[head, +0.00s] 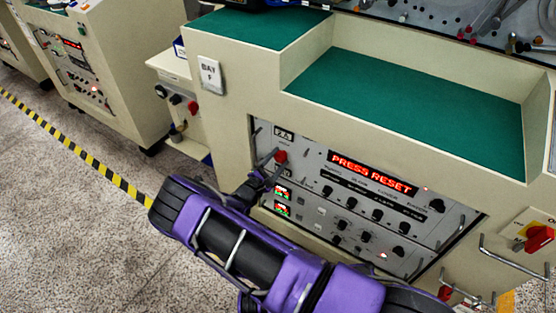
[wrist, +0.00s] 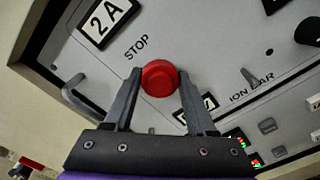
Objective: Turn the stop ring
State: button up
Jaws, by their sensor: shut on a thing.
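The stop ring is a round red knob on the grey control panel, under the word STOP. It sits between my fingertips in the wrist view (wrist: 160,78) and shows small and red in the head view (head: 281,156). My gripper (wrist: 160,82) is shut on it, one dark finger on each side. In the head view my gripper (head: 268,172) reaches the panel's upper left part, and my purple arm comes in from below. The sides of the knob where the fingers touch are partly hidden.
The panel has a lit display (head: 372,173) reading PRESS RESET, several black knobs and metal handles. A 2A label (wrist: 107,20) is above the knob. A toggle lever (wrist: 250,78) stands to its right. Green ledges (head: 400,105) lie above; open floor (head: 60,220) is at left.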

dwell(0.4)
jog(key=o, duration=1.4)
jog(key=p+v, duration=0.1)
jog(key=v, duration=1.6)
jog(key=shift+s+a, duration=0.15)
jog(key=shift+a, duration=0.05)
